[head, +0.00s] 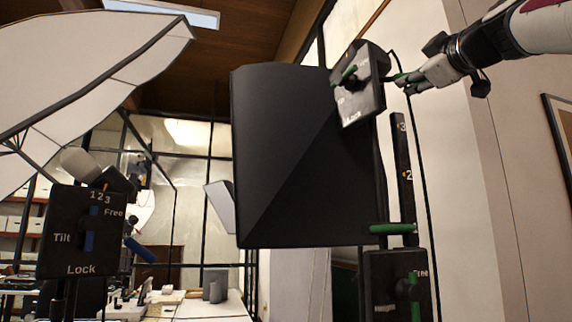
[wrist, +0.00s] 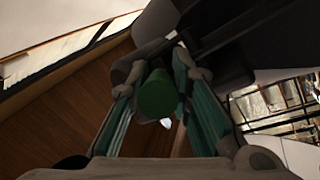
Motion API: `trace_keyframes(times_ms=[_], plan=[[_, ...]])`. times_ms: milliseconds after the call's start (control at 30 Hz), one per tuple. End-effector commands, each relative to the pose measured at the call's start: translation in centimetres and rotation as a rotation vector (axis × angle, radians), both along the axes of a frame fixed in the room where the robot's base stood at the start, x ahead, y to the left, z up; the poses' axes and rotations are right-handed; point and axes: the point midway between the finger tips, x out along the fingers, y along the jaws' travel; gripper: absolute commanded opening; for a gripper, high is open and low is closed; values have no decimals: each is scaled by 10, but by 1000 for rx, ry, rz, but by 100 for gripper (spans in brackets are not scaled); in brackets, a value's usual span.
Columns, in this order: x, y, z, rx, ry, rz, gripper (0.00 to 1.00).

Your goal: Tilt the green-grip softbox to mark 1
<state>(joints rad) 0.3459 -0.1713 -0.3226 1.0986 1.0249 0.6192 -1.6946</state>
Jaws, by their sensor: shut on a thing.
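The green-grip softbox (head: 300,160) is a large black box in the middle of the head view, its dark side towards me. My gripper (head: 405,80) reaches in from the upper right and is shut on the green grip (head: 391,77) beside the plate. In the wrist view, the round green grip end (wrist: 158,95) sits between my two fingers (wrist: 157,80).
Below the softbox are a post (head: 403,165) marked 3 and 2, a green handle (head: 392,229) and a lower control box (head: 385,285) marked Free. A wall is at right.

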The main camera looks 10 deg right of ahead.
Motion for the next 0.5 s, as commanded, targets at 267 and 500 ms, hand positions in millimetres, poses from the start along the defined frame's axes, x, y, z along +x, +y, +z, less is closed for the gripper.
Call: trace_keyframes(times_ms=[267, 500], plan=[[2, 0, -3, 2, 8, 3, 40], [-2, 0, -2, 1, 4, 1, 40]])
